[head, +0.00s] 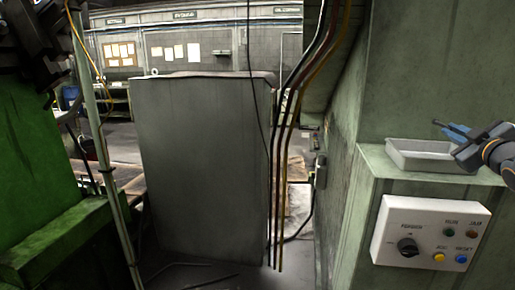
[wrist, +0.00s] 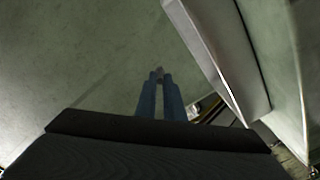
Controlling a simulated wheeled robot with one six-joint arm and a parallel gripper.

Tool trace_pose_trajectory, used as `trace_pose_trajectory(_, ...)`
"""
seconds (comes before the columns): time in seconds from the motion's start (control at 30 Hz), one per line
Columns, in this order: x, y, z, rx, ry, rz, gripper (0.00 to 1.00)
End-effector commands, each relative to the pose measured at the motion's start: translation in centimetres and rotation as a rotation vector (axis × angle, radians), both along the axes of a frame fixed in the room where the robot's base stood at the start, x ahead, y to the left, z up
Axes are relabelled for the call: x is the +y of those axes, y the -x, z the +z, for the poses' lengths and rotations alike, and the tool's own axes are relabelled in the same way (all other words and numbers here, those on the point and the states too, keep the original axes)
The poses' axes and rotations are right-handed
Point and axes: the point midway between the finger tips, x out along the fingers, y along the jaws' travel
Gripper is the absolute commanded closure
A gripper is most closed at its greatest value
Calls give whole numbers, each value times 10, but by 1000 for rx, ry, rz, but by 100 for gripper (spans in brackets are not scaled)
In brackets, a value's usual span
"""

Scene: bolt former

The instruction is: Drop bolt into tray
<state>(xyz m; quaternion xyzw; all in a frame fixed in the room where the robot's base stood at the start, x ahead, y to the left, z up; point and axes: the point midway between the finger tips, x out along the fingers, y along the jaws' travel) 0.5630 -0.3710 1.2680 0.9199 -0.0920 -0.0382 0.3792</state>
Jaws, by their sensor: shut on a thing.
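The tray (head: 392,155) is a shallow, light grey open box on the green machine ledge at the right of the head view. A pale grey wall, which looks like the tray's (wrist: 228,65), shows at the upper right of the wrist view. My gripper (head: 442,127) reaches in from the right, and its blue fingers show above the tray in the head view. In the wrist view my gripper (wrist: 159,78) is shut on a small grey piece, the bolt (wrist: 159,71), at the fingertips. Most of the bolt is hidden, and it is too small to make out in the head view.
A control panel (head: 430,235) with a black knob and several coloured buttons is mounted below the tray. A tall grey cabinet (head: 205,160) stands in the middle. Cables (head: 290,120) hang beside it. A green machine (head: 35,160) is at the left.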

Motion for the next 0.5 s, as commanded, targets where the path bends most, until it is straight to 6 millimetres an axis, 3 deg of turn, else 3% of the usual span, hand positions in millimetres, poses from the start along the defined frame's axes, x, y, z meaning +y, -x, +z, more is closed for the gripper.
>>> trace_pose_trajectory(0.13, -1, 0, -14, -1, 0, -2, 100)
trace_pose_trajectory(0.43, -2, 1, -15, -1, 0, -4, 100)
trace_pose_trajectory(0.5, -2, 1, -15, -1, 0, -4, 81)
